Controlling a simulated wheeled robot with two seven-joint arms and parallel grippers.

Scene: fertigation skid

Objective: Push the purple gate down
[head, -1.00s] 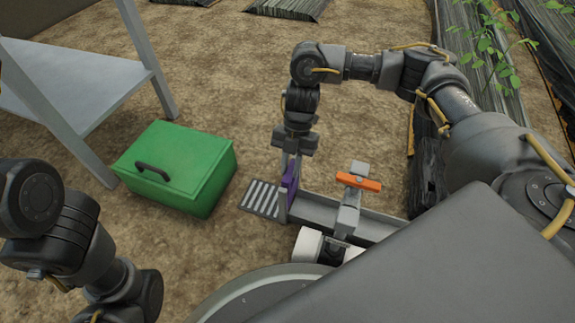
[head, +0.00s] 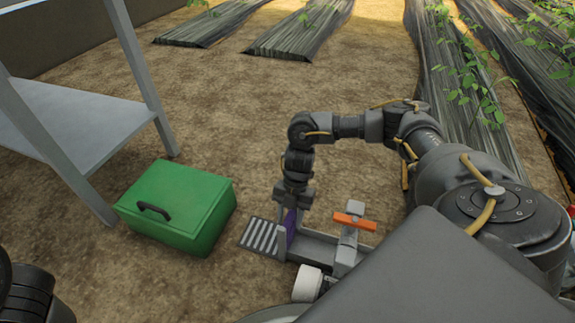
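The purple gate (head: 290,226) is a narrow upright panel in a grey frame on the skid, at the lower middle of the head view.
An orange handle (head: 354,222) on a grey post stands just right of the gate, with a white cylinder (head: 307,284) below it. A green box (head: 178,207) sits left of the grate. A grey table (head: 80,125) stands further left. Bare soil lies behind.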

